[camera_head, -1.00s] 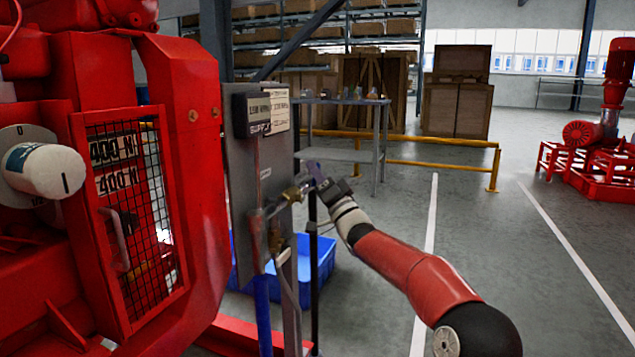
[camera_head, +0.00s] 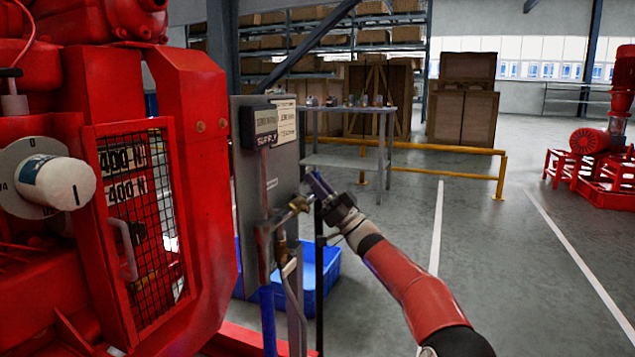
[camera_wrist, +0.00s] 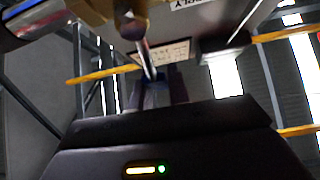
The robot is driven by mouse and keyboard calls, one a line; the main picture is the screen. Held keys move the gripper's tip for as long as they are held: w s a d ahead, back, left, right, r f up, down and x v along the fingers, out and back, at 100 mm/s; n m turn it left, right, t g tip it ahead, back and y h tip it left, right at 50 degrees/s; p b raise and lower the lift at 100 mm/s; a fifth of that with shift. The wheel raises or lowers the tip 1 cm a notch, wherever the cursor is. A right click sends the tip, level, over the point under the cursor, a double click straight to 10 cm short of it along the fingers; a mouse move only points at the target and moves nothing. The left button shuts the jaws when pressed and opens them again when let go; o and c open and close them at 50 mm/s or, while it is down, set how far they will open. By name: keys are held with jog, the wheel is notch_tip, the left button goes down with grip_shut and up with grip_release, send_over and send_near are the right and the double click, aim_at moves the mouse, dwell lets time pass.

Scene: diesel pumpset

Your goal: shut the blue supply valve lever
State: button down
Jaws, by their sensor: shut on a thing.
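The brass supply valve (camera_head: 299,205) sits on the pipework at the edge of the grey panel. Its blue lever grip (camera_head: 318,183) sticks up and out to the right of the valve. My gripper (camera_head: 326,192) is at that lever, shut on it, with the arm coming in from the lower right. In the wrist view, the lever's metal rod (camera_wrist: 141,43) runs down from the brass body (camera_wrist: 95,9) to a blue end (camera_wrist: 155,92) held between my fingers. The fingertips are dark and partly hidden, and the exact lever angle is hard to tell.
The red pumpset (camera_head: 195,150) with its mesh guard (camera_head: 135,190) stands close at left. A blue crate (camera_head: 331,265) is on the floor behind the panel. A grey table (camera_head: 350,163) and a yellow rail (camera_head: 440,173) stand behind.

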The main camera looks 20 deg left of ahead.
jog(key=shift+f, duration=0.15)
jog(key=c, duration=1.3)
grip_release()
jog(key=v, duration=0.7)
jog(key=shift+d+f+b, duration=0.25)
jog(key=shift+d+b, duration=0.05)
jog(key=shift+b, duration=0.1)
